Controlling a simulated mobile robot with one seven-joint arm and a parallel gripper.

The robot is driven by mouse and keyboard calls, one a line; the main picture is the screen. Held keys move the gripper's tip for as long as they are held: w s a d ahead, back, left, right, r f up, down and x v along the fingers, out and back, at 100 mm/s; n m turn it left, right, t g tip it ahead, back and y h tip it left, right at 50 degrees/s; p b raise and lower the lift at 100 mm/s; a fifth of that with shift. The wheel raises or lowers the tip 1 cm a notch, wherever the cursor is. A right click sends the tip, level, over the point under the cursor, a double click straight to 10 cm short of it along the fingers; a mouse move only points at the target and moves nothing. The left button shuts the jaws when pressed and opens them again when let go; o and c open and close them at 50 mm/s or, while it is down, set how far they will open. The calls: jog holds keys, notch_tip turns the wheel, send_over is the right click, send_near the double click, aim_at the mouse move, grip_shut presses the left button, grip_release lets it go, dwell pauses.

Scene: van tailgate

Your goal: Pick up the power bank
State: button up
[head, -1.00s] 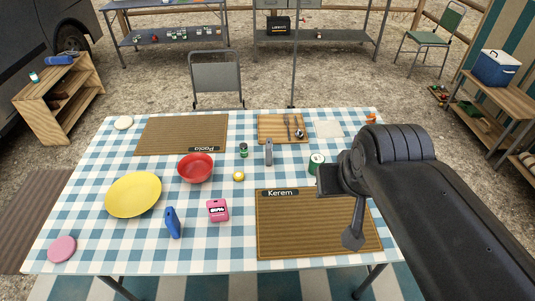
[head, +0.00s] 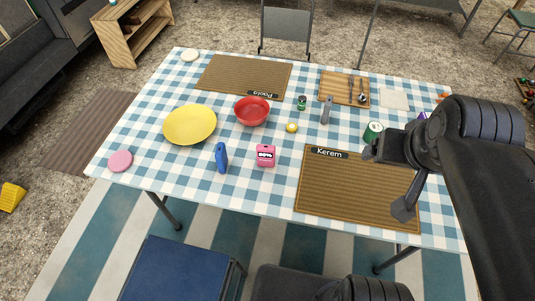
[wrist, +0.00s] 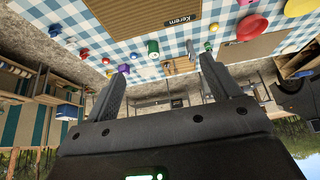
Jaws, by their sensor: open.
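A sliver of pink at the top edge of the wrist view (wrist: 246,2) appears to be the same power bank. My gripper (wrist: 162,68) is open, with nothing between its two fingers in the wrist view. In the head view my arm reaches in from the right, over the right end of the table, well apart from the power bank.
Near the power bank are a blue object (head: 221,157), a red bowl (head: 252,111), a small yellow item (head: 292,127) and a yellow plate (head: 190,124). A green can (head: 373,131) stands close to my arm. A blue seat (head: 185,270) is at the table's near side.

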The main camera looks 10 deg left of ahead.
jog(key=w+a+f+n+g+h, duration=0.1)
jog(key=w+f+n+h, duration=0.45)
jog(key=f+n, duration=0.2)
jog(key=w+a+f+n+h, duration=0.1)
jog(key=w+f+n+h, duration=0.4)
jog(key=f+n+h, duration=0.3)
jog(key=n+t+y, duration=1.3)
jog(key=n+y, duration=0.2)
jog(key=n, duration=0.7)
send_near(266, 150)
jog(key=shift+m, duration=0.25)
jog(key=w+f, duration=0.1)
jog(key=f, duration=0.1)
jog(key=w+f, duration=0.1)
jog(key=f, duration=0.1)
jog(key=shift+w+f, duration=0.1)
jog(key=shift+w, duration=0.15)
jog(key=shift+w+a+f, duration=0.1)
jog(key=shift+f, duration=0.05)
jog(key=w, duration=0.7)
jog(key=w+a, duration=0.1)
jog(key=w, duration=0.2)
jog(key=shift+w, duration=0.2)
jog(key=c, duration=1.2)
